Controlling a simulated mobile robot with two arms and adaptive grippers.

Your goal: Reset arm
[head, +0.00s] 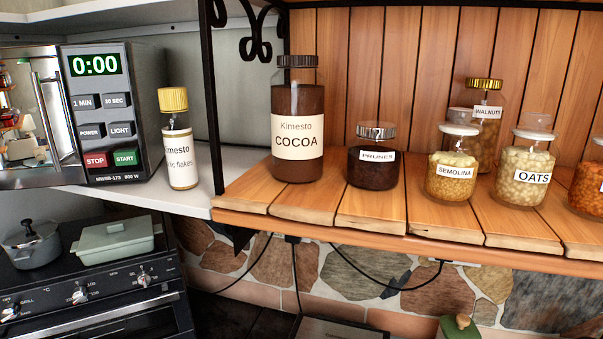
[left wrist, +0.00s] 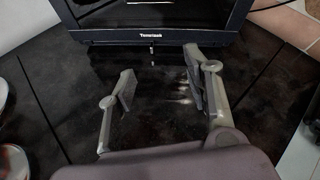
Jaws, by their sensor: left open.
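My left gripper (left wrist: 158,92) shows in the left wrist view with its two grey fingers spread apart. It is open and nothing is between the fingers. Neither of my arms shows in the head view, and my right gripper is in neither view.
A wooden shelf (head: 370,217) carries jars, among them cocoa (head: 297,138), prunes (head: 374,172), semolina (head: 452,173) and oats (head: 527,178). A flakes jar (head: 179,155) stands beside a microwave (head: 108,115). Below left, a stove (head: 110,290) holds a grey pot (head: 33,247) and green dish (head: 115,243).

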